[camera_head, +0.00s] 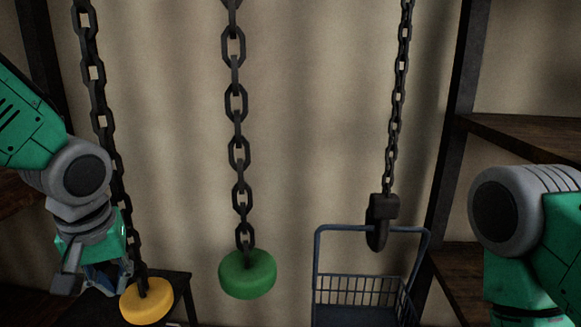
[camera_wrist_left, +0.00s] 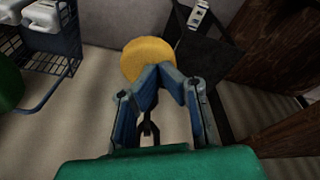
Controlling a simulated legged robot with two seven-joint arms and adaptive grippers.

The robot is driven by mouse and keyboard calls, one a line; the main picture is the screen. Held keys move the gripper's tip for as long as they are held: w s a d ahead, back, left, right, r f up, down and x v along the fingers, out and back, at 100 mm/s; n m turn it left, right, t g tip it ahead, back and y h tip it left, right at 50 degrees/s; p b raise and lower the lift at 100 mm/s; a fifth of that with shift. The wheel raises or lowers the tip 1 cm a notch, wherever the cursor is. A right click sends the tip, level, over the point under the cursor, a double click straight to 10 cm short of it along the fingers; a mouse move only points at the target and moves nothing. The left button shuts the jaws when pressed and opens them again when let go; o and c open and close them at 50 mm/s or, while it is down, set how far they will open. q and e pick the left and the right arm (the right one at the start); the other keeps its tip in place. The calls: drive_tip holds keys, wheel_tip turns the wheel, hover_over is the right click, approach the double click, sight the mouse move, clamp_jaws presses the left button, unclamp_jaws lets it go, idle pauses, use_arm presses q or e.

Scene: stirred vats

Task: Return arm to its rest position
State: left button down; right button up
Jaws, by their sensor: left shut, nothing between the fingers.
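My left gripper (camera_head: 105,277) hangs at the lower left of the head view, just left of a yellow disc (camera_head: 147,301) on a chain. In the left wrist view, the gripper's blue fingers (camera_wrist_left: 158,76) meet at their tips and are shut with nothing between them. The yellow disc (camera_wrist_left: 146,55) shows just beyond the tips there; I cannot tell whether they touch. My right arm (camera_head: 525,230) enters at the right of the head view, but its gripper is out of sight.
A green disc (camera_head: 247,274) hangs on the middle chain (camera_head: 238,155). A third chain ends in a dark hook (camera_head: 382,222) at a blue wire basket (camera_head: 352,290). Dark wooden shelves (camera_head: 525,135) stand on the right. A dark stand (camera_head: 178,283) is behind the yellow disc.

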use_arm(q)
drive_tip(key=s+d+f+m+h+b, duration=0.1)
drive_tip(key=s+f+b, duration=0.25)
drive_tip(key=f, duration=0.75)
drive_tip(key=s+f+m+g+b, duration=0.1)
drive_tip(key=s+f+b, duration=0.25)
drive_tip(key=f, duration=0.85)
drive_tip(key=s+d+f+m+h+b, duration=0.15)
drive_tip(key=f+b, duration=0.35)
drive_tip(key=f, duration=0.6)
drive_tip(key=s+a+f+m+y+b, duration=0.1)
drive_tip(key=s+f+b, duration=0.6)
drive_tip(key=s+f, duration=0.8)
wheel_tip(320, 180, down, 4)
drive_tip(key=shift+a+r+m, duration=0.25)
drive_tip(key=shift+a+m, duration=0.4)
drive_tip(key=shift+a, duration=0.45)
use_arm(e)
wheel_tip(320, 180, down, 19)
drive_tip(key=shift+s+d+f, duration=0.15)
drive_tip(key=shift+s+f, duration=0.05)
drive_tip(key=shift+s, duration=0.15)
use_arm(q)
drive_tip(key=shift+y, duration=0.25)
drive_tip(key=shift+w, duration=0.15)
use_arm(e)
drive_tip(key=shift+c, duration=0.7)
